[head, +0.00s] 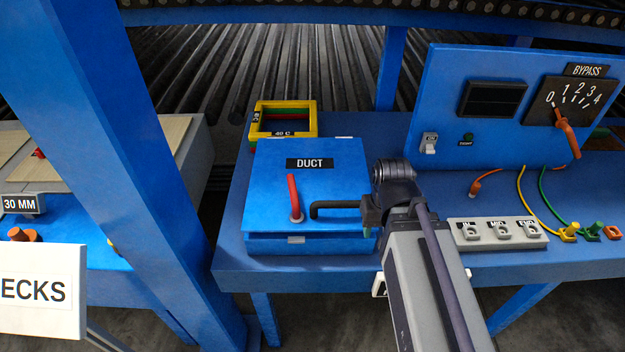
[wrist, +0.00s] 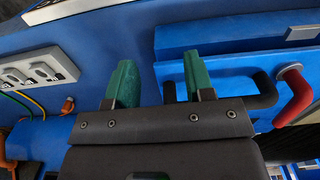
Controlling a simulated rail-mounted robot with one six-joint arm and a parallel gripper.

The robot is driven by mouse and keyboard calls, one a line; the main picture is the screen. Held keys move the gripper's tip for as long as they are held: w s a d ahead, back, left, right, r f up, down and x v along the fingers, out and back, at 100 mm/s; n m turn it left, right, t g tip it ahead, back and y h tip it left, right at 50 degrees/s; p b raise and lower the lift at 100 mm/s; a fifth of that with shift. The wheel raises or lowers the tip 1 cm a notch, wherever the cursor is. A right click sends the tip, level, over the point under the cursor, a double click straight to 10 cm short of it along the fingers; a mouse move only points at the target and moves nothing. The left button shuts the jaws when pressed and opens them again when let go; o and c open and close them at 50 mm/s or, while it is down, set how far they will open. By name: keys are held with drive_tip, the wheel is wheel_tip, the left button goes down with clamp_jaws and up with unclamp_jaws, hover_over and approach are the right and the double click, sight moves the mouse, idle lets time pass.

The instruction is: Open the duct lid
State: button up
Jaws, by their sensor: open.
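The duct lid (head: 330,178) is a blue panel labelled DUCT on top of a blue box, and it lies shut. A black bar handle (head: 335,205) sits near its front right, beside a red lever (head: 294,200). My gripper (head: 372,212) is open at the handle's right end, which it partly hides. In the wrist view, my gripper (wrist: 160,80) shows two green fingers apart. The black handle (wrist: 263,90) runs behind the right finger, with a short dark stub showing between the fingers. I cannot tell whether they touch. The red lever (wrist: 295,95) is farther right.
A yellow, red and green frame stack (head: 283,118) stands behind the box. A grey three-socket strip (head: 498,233) lies right of my arm. A blue BYPASS panel (head: 450,75) with an orange-handled dial stands at the back right. A blue post (head: 165,150) rises at left.

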drive_tip(key=w+a+r+n+p, duration=0.35)
drive_tip(key=w+r+p, duration=0.25)
drive_tip(key=r+p, duration=0.2)
drive_tip(key=n+g+p, duration=0.2)
drive_tip(key=n, duration=1.2)
approach(343, 201)
drive_tip(key=f+b, duration=0.3)
drive_tip(key=s+f+b, duration=0.1)
drive_tip(key=f+b, duration=0.2)
drive_tip(key=b, duration=0.1)
drive_tip(key=f+b, duration=0.3)
drive_tip(key=b, duration=0.1)
drive_tip(key=shift+s+f, duration=0.25)
drive_tip(key=shift+f, duration=0.05)
drive_tip(key=shift+r, duration=0.15)
clamp_jaws()
